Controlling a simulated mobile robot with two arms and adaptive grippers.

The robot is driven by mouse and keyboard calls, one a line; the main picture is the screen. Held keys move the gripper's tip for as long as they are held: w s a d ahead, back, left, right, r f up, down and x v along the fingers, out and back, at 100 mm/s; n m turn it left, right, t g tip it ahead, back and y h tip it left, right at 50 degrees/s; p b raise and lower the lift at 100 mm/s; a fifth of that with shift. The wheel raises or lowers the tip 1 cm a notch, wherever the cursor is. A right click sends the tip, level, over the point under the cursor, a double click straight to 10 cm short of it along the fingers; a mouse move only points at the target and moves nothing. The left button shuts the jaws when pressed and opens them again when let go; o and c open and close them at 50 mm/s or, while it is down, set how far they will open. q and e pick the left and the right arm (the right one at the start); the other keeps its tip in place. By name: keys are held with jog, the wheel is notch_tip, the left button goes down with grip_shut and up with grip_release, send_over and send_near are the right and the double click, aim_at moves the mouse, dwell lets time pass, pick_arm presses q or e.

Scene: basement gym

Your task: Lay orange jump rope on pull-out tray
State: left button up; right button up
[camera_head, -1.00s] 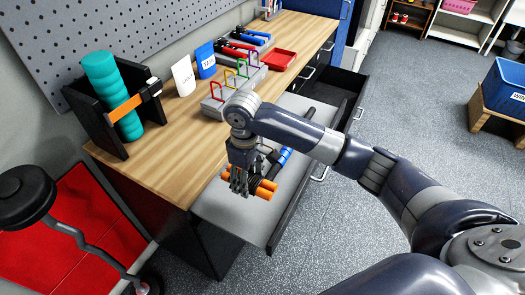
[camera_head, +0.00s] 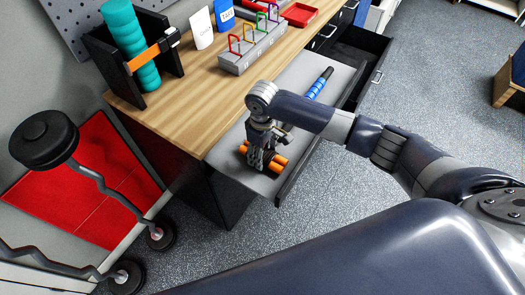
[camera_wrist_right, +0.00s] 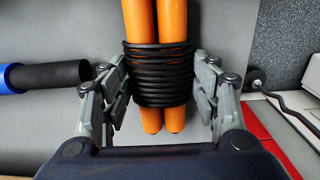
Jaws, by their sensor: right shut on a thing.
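The orange jump rope (camera_head: 279,159) has two orange handles bound side by side by a coiled black cord (camera_wrist_right: 158,74). My right gripper (camera_head: 265,157) is shut on it, with a finger on each side of the coil in the wrist view. The rope is over the near end of the grey pull-out tray (camera_head: 228,165). I cannot tell whether it touches the tray. The gripper hides part of the rope in the head view. My left gripper is not in view.
A blue and black stick-like item (camera_head: 320,82) lies farther along the tray. An open dark drawer (camera_head: 352,60) is beyond. The wooden worktop (camera_head: 187,107) beside the tray carries a grey block with coloured loops (camera_head: 240,62) and a black rack (camera_head: 105,62).

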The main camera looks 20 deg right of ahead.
jog(key=o, duration=1.2)
jog(key=shift+f, duration=0.1)
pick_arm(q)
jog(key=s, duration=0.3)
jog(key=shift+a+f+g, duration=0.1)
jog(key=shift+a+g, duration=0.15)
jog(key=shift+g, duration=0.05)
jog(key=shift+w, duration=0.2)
pick_arm(e)
jog(key=shift+r, duration=0.25)
pick_arm(q)
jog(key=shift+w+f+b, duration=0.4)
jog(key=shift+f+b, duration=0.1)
jog(key=shift+b, duration=0.05)
pick_arm(e)
notch_tip(320, 180, up, 12)
jog(key=shift+f, duration=0.15)
